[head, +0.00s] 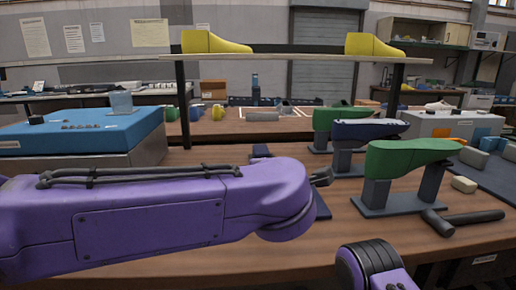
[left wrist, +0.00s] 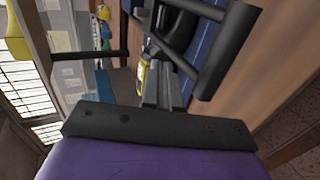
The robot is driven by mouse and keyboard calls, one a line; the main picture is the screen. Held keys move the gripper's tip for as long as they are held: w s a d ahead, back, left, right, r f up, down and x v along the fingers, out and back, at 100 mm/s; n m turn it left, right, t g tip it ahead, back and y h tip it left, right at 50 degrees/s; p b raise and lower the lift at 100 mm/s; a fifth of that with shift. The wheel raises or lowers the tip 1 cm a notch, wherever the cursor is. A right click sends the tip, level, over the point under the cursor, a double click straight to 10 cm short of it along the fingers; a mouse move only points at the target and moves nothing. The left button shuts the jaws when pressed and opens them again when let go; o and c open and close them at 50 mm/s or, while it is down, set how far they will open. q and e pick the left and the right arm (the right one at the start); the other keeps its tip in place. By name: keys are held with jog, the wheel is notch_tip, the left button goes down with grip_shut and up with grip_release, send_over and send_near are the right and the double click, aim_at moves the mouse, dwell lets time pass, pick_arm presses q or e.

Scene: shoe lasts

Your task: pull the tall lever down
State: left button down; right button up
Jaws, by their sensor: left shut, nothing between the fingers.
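My left arm crosses the head view from the left, and my left gripper (head: 322,177) shows as small dark fingers past its purple end. In the left wrist view the grey fingers (left wrist: 163,88) are together, with nothing held. A dark frame of bars (left wrist: 228,50) stands close beside them over a blue surface (left wrist: 195,25); it may belong to the lever device, but I cannot tell which bar is the tall lever. In the head view a dark block (head: 260,150) and a dark blue plate edge (head: 321,206) show around my arm, which hides what lies between.
Green lasts (head: 410,158) and a dark blue last (head: 368,130) sit on stands at right, with a black hammer-like tool (head: 465,218) in front. A shelf (head: 290,57) with yellow lasts spans the back. A blue box (head: 80,130) stands left.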

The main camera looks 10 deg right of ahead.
pick_arm(q)
jog(key=shift+s+a+r+b, duration=0.15)
jog(key=shift+s+r+b, duration=0.55)
jog(key=shift+s+r, duration=0.3)
jog(key=v, duration=0.8)
jog(key=shift+f, duration=0.15)
pick_arm(e)
jog(key=shift+r, duration=0.45)
